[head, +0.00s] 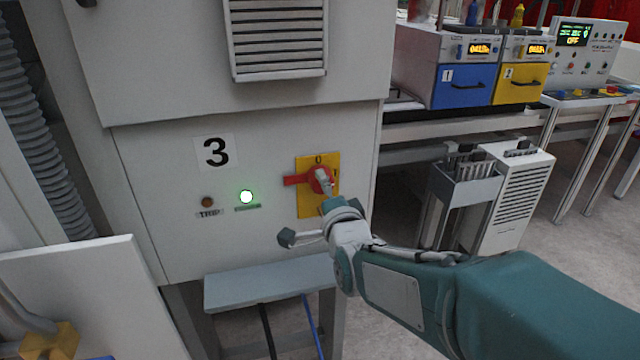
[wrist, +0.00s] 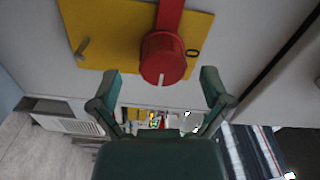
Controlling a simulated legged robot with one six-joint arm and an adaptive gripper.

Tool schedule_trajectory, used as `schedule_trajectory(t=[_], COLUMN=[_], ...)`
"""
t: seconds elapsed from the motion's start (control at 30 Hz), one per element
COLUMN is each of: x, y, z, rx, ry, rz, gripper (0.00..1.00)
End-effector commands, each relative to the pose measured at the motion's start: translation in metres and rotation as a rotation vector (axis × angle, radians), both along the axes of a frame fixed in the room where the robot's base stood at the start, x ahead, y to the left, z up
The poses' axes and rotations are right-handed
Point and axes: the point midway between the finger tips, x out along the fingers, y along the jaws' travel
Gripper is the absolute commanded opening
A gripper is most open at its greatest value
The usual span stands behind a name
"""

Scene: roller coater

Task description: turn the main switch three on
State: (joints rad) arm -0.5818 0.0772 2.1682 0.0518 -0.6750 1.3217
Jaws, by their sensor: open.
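Main switch three is a red rotary knob (head: 318,181) on a yellow plate (head: 305,208), on the white cabinet front below the label "3" (head: 216,152). Its red handle points left in the head view; a 0 is printed above it. In the wrist view the knob (wrist: 163,60) has a white mark, and its handle runs up over the yellow plate (wrist: 105,35). My gripper (head: 313,222) is open in front of the plate's lower part. In the wrist view its fingers (wrist: 160,80) are spread to either side of the knob, apparently not touching it.
A green lamp (head: 246,197) is lit, and a dark TRIP lamp (head: 208,202) is beside it. A small grey shelf (head: 270,283) is below the cabinet front. To the right are a rack cart (head: 510,195) and a bench with blue (head: 465,87) and yellow drawers.

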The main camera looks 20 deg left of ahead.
Motion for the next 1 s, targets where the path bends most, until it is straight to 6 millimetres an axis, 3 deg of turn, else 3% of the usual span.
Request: schedule_trajectory(t=[0.2, 0.43, 1.0], x=[-0.037, -0.066, -0.074], y=[-0.023, -0.040, -0.045], z=[0.001, 0.000, -0.001], rx=[0.001, -0.001, -0.002], ry=[-0.001, -0.001, 0.002], rz=[0.000, 0.000, -0.001], gripper=[0.98, 0.98, 0.98])
